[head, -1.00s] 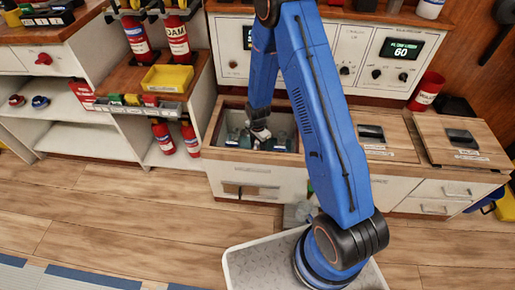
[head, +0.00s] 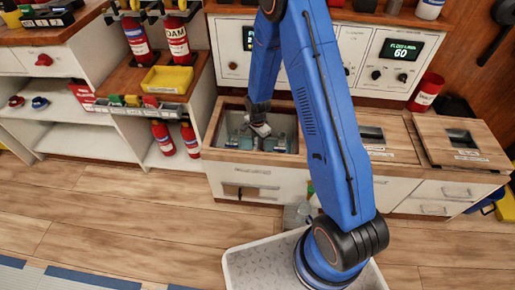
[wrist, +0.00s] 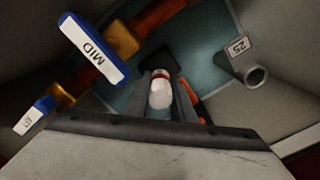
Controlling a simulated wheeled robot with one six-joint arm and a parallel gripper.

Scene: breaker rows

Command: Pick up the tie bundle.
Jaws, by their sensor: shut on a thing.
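The tie bundle (wrist: 160,92) shows in the wrist view as a pale, rounded piece with a reddish band. It sits between the two dark fingers of my gripper (wrist: 161,100), which is shut on it. In the head view my gripper (head: 261,131) points down into the open compartment (head: 222,152) of the wooden counter. The bundle cannot be made out in the head view. Whether it touches the teal compartment floor is hard to tell.
In the wrist view, an orange piece with a blue-edged MID label (wrist: 93,49) lies at the upper left. A grey tube (wrist: 254,74), by a tag reading 25, is at the right. An orange piece (wrist: 194,102) lies beside the fingers. Compartment walls surround my gripper.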

